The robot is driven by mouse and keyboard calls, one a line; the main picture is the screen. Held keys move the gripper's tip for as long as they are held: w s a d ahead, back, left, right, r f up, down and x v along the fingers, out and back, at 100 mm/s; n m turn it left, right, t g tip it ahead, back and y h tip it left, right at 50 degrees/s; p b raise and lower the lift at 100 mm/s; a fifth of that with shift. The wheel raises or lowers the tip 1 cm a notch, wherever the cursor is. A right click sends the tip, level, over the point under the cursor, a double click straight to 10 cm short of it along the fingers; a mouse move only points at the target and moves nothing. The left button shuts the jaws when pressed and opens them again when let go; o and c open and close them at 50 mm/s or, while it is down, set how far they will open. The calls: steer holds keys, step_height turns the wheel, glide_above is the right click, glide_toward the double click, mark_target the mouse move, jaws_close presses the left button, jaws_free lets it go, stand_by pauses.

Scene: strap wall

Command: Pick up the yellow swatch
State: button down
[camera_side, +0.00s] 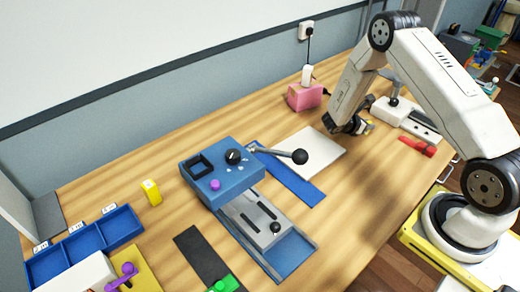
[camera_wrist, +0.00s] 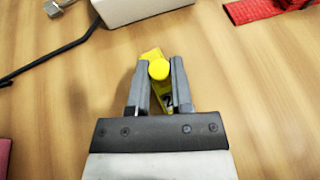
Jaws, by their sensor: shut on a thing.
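The yellow swatch (camera_wrist: 153,55) is a small yellow piece with a round yellow knob on top and a dark mark like a 2. In the wrist view it lies between the two grey fingers of my gripper (camera_wrist: 160,82), which are shut on it. The fingers hide part of its sides. In the side view my gripper (camera_side: 364,127) is low at the right of the wooden table, and a little of the yellow swatch (camera_side: 370,125) shows at its tip. I cannot tell if the swatch touches the table.
A white device (camera_side: 393,112) and a red strap (camera_side: 418,147) are right of my gripper. A white sheet (camera_side: 318,150) lies to its left. A blue press (camera_side: 222,168) with a lever stands mid-table. A pink block (camera_side: 305,97) is behind. Another yellow item (camera_side: 152,194) stands far left.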

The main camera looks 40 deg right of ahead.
steer(key=shift+r, duration=0.85)
steer(key=s+a+r, duration=0.7)
steer(key=s+r, duration=0.4)
steer(key=shift+s+a, duration=0.35)
steer(key=shift+r, duration=0.1)
